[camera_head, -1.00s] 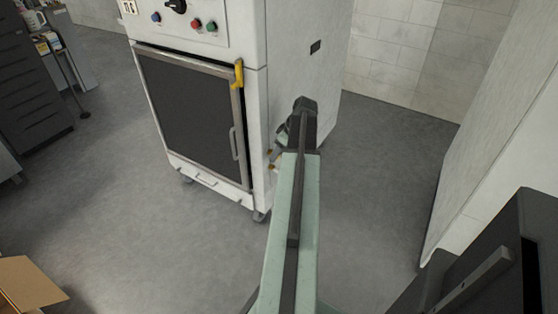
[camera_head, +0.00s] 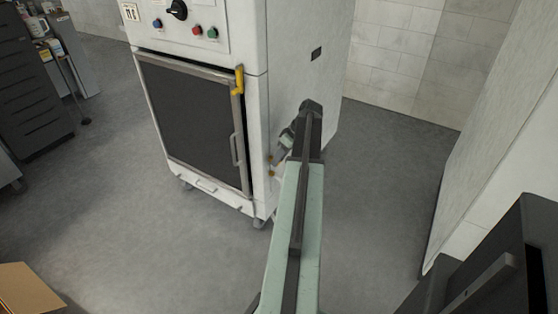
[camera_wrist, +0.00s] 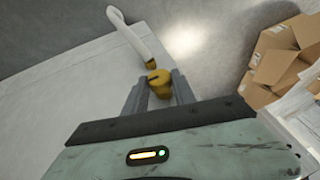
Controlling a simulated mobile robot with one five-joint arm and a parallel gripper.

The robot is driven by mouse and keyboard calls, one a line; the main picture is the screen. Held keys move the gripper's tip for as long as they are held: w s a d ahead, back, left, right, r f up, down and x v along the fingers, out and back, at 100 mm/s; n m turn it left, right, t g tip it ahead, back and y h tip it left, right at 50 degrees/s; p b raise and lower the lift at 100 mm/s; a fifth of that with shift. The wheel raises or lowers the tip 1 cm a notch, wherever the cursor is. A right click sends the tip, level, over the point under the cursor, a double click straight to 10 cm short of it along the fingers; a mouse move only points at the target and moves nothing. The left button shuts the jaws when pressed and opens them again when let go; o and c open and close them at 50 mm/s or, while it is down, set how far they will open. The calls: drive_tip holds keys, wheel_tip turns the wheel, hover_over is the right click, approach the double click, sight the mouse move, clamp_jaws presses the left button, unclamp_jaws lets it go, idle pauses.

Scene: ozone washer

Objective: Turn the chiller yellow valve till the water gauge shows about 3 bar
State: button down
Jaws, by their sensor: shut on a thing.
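In the wrist view the yellow valve knob (camera_wrist: 159,80) sits between the two grey fingers of my gripper (camera_wrist: 160,88), which is shut on it. A white curved pipe (camera_wrist: 132,30) with a yellow end lies just beyond the knob. In the head view my gripper (camera_head: 284,148) is at the right side wall of a white machine (camera_head: 300,70), low down and partly hidden by my arm. I see no readable water gauge in either view.
The machine has a dark door (camera_head: 192,120) with a yellow latch (camera_head: 238,80) and a panel of knobs above. Cardboard boxes (camera_wrist: 275,65) show at the right in the wrist view. A white wall panel (camera_head: 490,140) stands right of my arm. Grey floor lies clear between.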

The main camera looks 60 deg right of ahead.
drive_tip(key=y+b, duration=0.2)
drive_tip(key=shift+d+f+m+y, duration=0.3)
drive_tip(key=shift+r+y+b, duration=0.1)
drive_tip(key=shift+y+b, duration=0.5)
drive_tip(key=c, duration=1)
unclamp_jaws()
drive_tip(key=shift+c, duration=0.2)
drive_tip(key=shift+r, duration=0.15)
